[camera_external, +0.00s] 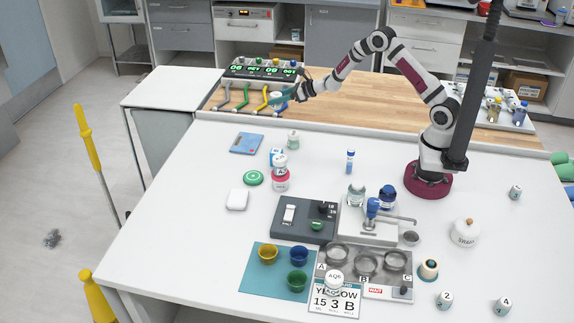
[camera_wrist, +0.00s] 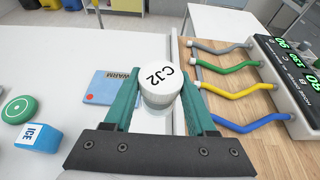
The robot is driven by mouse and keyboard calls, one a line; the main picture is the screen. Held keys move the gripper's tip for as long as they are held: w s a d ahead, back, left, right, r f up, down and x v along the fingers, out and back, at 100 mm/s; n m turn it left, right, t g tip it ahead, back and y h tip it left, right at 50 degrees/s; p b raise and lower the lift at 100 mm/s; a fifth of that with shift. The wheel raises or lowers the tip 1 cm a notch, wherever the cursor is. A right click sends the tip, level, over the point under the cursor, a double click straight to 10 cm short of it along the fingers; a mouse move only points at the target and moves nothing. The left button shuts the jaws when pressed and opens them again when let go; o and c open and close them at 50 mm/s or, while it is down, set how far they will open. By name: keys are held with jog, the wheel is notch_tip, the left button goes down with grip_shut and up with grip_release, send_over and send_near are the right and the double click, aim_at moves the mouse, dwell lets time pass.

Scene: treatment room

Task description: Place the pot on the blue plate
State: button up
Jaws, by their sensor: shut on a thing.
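My gripper (camera_external: 290,97) is raised over the far left of the white table, near the wooden bench. In the wrist view its teal fingers (camera_wrist: 160,100) are shut on a small pot (camera_wrist: 161,79) with a round white lid marked CJ2. The pot's lower part is mostly hidden under its lid. The flat blue plate (camera_external: 247,143) lies on the white table near its far left edge. In the wrist view the blue plate (camera_wrist: 103,91), marked WARM, shows left of the held pot, partly behind the left finger. The pot is apart from the plate.
A blue ICE block (camera_wrist: 38,137), a green disc (camera_external: 253,177) and a small jar (camera_external: 293,140) are near the plate. Coloured hoses (camera_wrist: 228,83) run from a display unit (camera_external: 262,69) on the bench. A red-banded jar (camera_external: 281,182) stands nearer the front.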

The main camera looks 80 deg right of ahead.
jog(key=w+a+f, duration=0.3)
jog(key=w+a, duration=0.1)
jog(key=w+a+f, duration=0.2)
jog(key=shift+w+a+f, duration=0.1)
jog(key=shift+a+f, duration=0.2)
jog(key=shift+a, duration=0.1)
jog(key=shift+w+a+f, duration=0.1)
jog(key=shift+f, duration=1)
jog(key=shift+w+a+f, duration=0.1)
jog(key=shift+f, duration=0.95)
jog(key=shift+f, duration=0.1)
jog(key=o, duration=1.4)
